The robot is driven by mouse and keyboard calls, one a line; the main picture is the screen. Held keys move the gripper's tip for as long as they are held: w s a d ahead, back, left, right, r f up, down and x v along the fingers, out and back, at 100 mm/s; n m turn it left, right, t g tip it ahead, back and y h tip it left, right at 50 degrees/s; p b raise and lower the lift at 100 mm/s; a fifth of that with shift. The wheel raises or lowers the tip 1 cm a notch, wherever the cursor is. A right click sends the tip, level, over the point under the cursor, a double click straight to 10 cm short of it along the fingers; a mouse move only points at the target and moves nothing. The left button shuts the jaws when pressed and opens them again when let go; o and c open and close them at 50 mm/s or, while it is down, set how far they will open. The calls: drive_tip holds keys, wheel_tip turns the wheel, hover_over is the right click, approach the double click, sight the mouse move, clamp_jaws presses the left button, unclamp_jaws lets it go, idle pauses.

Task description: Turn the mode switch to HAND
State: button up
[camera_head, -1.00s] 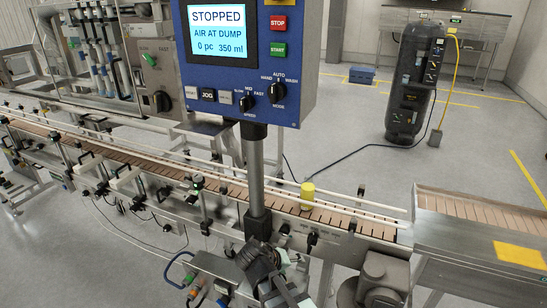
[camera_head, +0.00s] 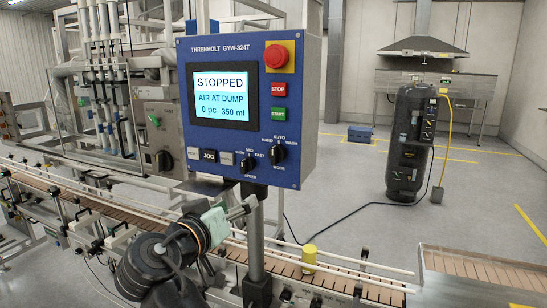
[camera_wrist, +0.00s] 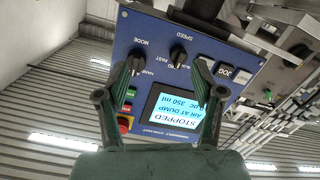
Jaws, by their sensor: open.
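The mode switch (camera_head: 278,155) is a black rotary knob at the lower right of the blue control panel (camera_head: 305,110). HAND is marked to its left, AUTO above, WASH to its right. Its pointer seems turned up toward AUTO, though it is small. In the head view my gripper (camera_head: 246,208) is in front of and below the panel, left of its post. In the wrist view the panel appears upside down. My gripper (camera_wrist: 163,68) is open and empty there, its fingers spread, with the left fingertip overlapping the mode switch (camera_wrist: 136,62) in the picture; contact cannot be told.
The JOG button (camera_head: 209,156), green START (camera_head: 278,114), red STOP (camera_head: 278,89) and emergency stop (camera_head: 277,57) are nearby. The conveyor (camera_head: 340,284) with a yellow cylinder (camera_head: 309,255) runs below.

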sight(272, 155)
drive_tip(key=s+d+r+m+t, duration=0.1)
drive_tip(key=s+r+m, duration=0.1)
drive_tip(key=s+r, duration=0.35)
drive_tip(key=shift+h, duration=0.3)
drive_tip(key=p+x, duration=0.1)
drive_tip(key=x, duration=0.5)
drive_tip(key=r+p+x, duration=0.1)
drive_tip(key=x, duration=0.5)
drive_tip(key=p+x, duration=0.2)
drive_tip(key=x, duration=0.4)
drive_tip(key=shift+w+a+r, duration=0.1)
drive_tip(key=shift+w+r, duration=0.2)
drive_tip(key=shift+w, duration=0.1)
drive_tip(key=c, duration=1.1)
